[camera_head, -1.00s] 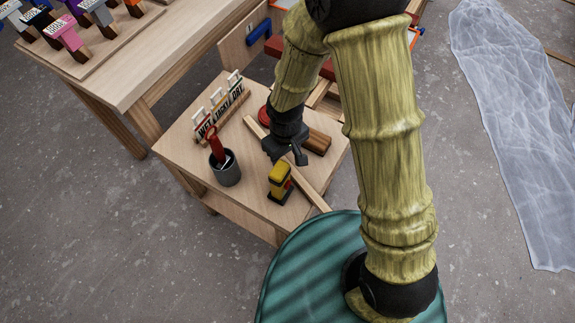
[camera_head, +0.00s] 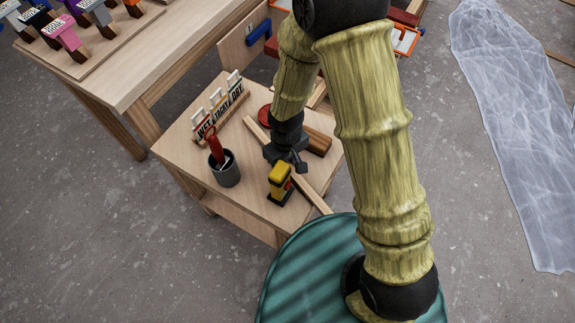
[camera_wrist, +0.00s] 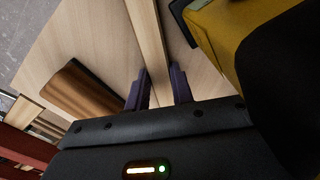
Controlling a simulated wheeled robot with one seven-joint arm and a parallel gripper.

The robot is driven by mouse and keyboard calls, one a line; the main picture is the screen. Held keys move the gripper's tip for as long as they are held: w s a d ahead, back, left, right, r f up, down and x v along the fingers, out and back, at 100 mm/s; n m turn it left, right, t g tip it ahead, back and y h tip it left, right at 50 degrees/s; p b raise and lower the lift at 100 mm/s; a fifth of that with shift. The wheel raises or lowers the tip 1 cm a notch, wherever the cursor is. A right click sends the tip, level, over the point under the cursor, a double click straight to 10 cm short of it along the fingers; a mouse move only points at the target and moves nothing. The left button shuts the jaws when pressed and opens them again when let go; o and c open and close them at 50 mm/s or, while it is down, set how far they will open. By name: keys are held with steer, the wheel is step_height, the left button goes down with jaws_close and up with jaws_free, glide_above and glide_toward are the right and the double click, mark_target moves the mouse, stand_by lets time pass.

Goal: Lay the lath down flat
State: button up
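The lath (camera_head: 310,192) is a long, thin, pale wooden strip lying across the small table (camera_head: 240,200), its near end by the table's front corner. In the wrist view the lath (camera_wrist: 148,35) runs down between my two fingers; whether it stands on its narrow edge or lies on its face is hard to tell. My gripper (camera_head: 287,160) is low over the lath's middle. In the wrist view my gripper (camera_wrist: 160,90) is open with a finger on each side of the lath, the gap only a little wider than it. Contact is not visible.
A yellow-and-black block-like object (camera_head: 280,184) stands close beside the lath, near my gripper. A brown wooden block (camera_head: 318,142) lies on the other side. A grey cup (camera_head: 226,172) with a red-handled tool and a lettered rack (camera_head: 222,112) stand to the left.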

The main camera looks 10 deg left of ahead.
jaws_close()
step_height(320, 180, up, 10)
steer(key=p, duration=0.2)
steer(key=shift+p, duration=0.35)
stand_by(0.4)
